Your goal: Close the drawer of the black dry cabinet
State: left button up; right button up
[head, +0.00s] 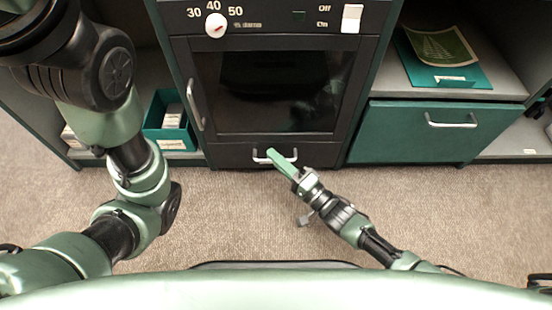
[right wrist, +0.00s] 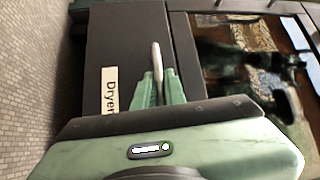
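The black dry cabinet (head: 189,60) stands at the centre of the head view, with a glass door above a low drawer (head: 225,155). The drawer front looks flush or nearly flush with the door, and no drawer interior shows. A metal bar handle (head: 262,159) is on the drawer. In the right wrist view the drawer front (right wrist: 125,55) has a "Dryer" label (right wrist: 109,90). My right gripper (head: 276,158) is at the handle. Its fingers (right wrist: 160,88) lie closely on either side of the handle bar (right wrist: 156,58). My left gripper is out of view.
A green drawer (head: 400,140) with a metal handle is at the right, under a shelf with a green folder (head: 440,72). A teal box (head: 172,135) sits on a shelf at the left. Carpet (head: 235,210) in front of the cabinet is clear apart from my arms.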

jog(key=shift+d, duration=0.3)
jog(key=p+v, duration=0.3)
jog(key=v, duration=0.4)
jog(key=shift+s, duration=0.25)
jog(key=shift+f, duration=0.1)
